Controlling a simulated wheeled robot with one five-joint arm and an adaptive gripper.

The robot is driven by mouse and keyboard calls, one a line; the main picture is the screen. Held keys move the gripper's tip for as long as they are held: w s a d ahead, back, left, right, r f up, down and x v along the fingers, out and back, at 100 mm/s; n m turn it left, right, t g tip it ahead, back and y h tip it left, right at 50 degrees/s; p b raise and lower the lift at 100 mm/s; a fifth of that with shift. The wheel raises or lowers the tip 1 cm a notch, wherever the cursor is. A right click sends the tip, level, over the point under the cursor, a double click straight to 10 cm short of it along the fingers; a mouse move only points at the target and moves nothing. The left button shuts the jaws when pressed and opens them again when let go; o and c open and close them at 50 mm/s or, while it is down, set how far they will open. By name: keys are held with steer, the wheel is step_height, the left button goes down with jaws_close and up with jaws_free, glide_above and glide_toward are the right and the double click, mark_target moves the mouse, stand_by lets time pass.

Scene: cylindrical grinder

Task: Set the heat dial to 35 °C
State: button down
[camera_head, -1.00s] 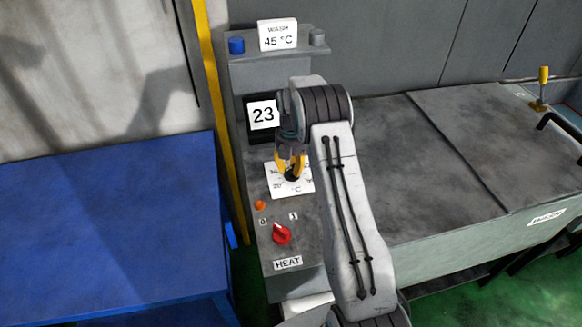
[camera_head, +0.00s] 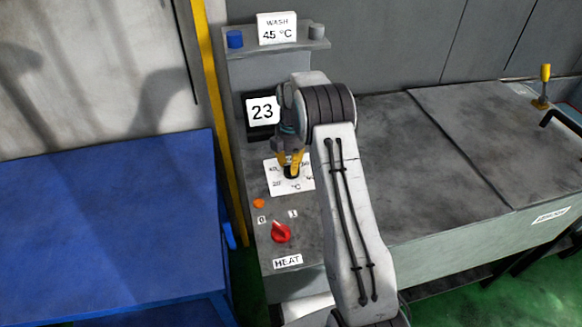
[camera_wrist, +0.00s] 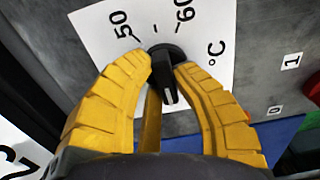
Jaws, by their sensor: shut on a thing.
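The heat dial is a black knob (camera_head: 291,172) on a white scale plate (camera_head: 275,186) on the grey control panel. In the wrist view the knob (camera_wrist: 165,62) has a raised bar with a pale mark at its lower end. The marks 50 and 60 and °C show on the plate (camera_wrist: 210,20) there; the number at the pale mark is hidden. My gripper (camera_head: 290,160) reaches down onto the knob. In the wrist view its yellow fingers (camera_wrist: 164,67) are shut on the knob from both sides.
A red switch (camera_head: 281,232) marked 0 and 1 sits above the HEAT label, near an orange lamp (camera_head: 258,203). A display (camera_head: 262,111) reads 23. A sign (camera_head: 277,28) reads WASH 45 °C. A blue table (camera_head: 110,230) stands left; a grey machine cover (camera_head: 430,160) lies right.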

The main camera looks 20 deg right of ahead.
steer(key=m, duration=0.3)
steer(key=m+b, duration=0.1)
steer(key=m, duration=0.2)
steer(key=shift+s+d+f, duration=0.15)
steer(key=m+b, duration=0.1)
steer(key=m, duration=0.4)
steer(key=shift+s+m, duration=0.15)
steer(key=shift+m, duration=0.25)
steer(key=c, duration=1)
jaws_free()
step_height(320, 180, up, 12)
steer(key=shift+r, duration=0.1)
stand_by(0.5)
